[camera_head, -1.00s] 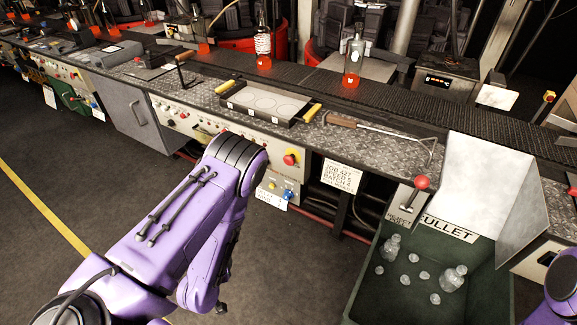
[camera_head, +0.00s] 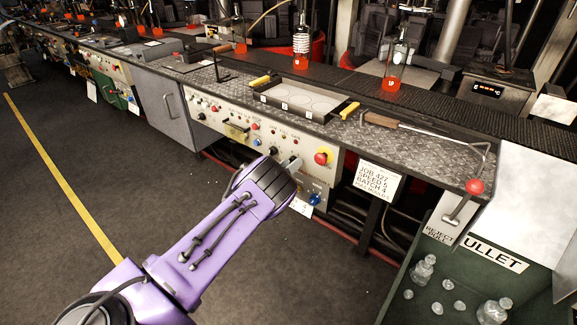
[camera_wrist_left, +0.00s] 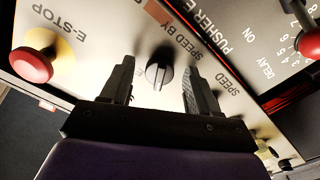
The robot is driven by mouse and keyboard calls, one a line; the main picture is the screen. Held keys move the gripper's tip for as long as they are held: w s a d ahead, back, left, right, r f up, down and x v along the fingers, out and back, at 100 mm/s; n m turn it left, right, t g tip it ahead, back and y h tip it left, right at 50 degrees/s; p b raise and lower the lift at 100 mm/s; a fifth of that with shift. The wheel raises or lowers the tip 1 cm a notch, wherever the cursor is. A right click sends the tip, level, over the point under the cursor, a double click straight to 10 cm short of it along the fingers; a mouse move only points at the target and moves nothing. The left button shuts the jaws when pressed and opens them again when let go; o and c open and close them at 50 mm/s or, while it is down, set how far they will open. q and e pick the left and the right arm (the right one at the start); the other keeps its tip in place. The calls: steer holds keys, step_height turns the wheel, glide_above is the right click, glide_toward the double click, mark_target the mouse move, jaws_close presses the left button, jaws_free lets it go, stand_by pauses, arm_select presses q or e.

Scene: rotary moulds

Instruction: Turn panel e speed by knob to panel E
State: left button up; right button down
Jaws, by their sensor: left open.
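The black speed-by knob (camera_wrist_left: 160,70) sits on a pale panel (camera_wrist_left: 95,70) in the left wrist view, with "SPEED BY" printed beside it. A small pale line shows on its face. My left gripper (camera_wrist_left: 158,78) is open, with one finger on each side of the knob. Clear gaps show between fingers and knob. In the head view my purple left arm (camera_head: 225,230) reaches up to the front panel (camera_head: 300,150). My right gripper is not in view.
A red E-stop button on a yellow base (camera_wrist_left: 35,60) is left of the gripper; it also shows in the head view (camera_head: 322,157). Another red knob (camera_wrist_left: 308,42) is at the right edge. A job card (camera_head: 376,180) hangs right of the arm. Floor is clear.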

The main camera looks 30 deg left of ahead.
arm_select(q)
steer(key=c, duration=1)
steer(key=m+b, duration=0.5)
steer(key=m, duration=0.6)
steer(key=shift+a+m, duration=0.15)
steer(key=shift+m, duration=0.25)
steer(key=o, duration=1)
